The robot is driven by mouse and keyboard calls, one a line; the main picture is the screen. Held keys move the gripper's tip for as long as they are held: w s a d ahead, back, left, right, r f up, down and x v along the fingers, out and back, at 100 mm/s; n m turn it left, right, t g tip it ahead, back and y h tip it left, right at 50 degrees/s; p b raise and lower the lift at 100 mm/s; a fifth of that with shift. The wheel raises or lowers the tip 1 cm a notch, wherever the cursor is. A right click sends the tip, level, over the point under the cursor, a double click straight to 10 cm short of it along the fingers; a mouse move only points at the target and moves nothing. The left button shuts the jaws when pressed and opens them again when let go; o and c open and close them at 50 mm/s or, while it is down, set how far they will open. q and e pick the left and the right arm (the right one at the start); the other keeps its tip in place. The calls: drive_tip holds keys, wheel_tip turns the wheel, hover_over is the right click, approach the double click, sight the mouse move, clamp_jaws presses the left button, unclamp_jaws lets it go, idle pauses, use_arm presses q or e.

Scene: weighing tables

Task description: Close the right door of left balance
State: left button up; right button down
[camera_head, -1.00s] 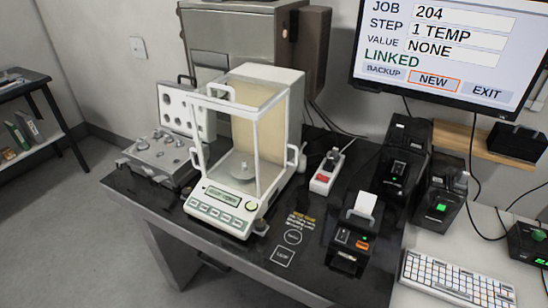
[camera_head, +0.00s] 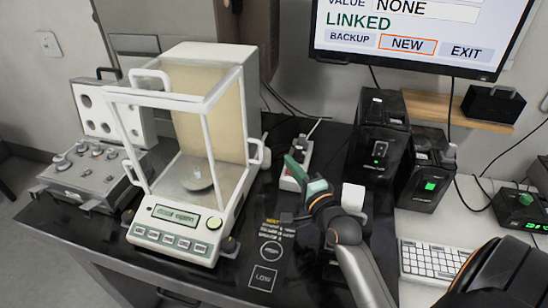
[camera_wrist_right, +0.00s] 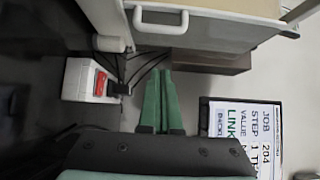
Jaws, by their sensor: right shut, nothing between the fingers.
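The left balance (camera_head: 187,215) is a white weighing balance with a clear draft shield and a round pan (camera_head: 197,175), which looks empty. Its right side has a white door handle (camera_head: 258,152). A white handle on a grey panel (camera_wrist_right: 160,20) shows at the top of the right wrist view. How far the right door stands open is hard to tell. My right gripper (camera_head: 296,170) has green fingers and is to the right of the balance, apart from that handle. In the right wrist view its fingers (camera_wrist_right: 161,100) are shut together and empty. My left gripper is out of view.
A power strip (camera_head: 289,184) with a red switch lies beside my right fingers. A black printer and dark devices (camera_head: 378,135) stand to the right. A grey weight case (camera_head: 85,175) is left of the balance. The monitor (camera_head: 415,35) hangs at the back.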

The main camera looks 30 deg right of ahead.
use_arm(q)
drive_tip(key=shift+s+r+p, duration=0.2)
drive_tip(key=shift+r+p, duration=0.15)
drive_tip(key=shift+p, duration=0.05)
use_arm(e)
drive_tip(key=w+a, duration=0.2)
drive_tip(key=w, duration=0.5)
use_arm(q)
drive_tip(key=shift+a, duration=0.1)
use_arm(e)
drive_tip(key=shift+a, duration=0.1)
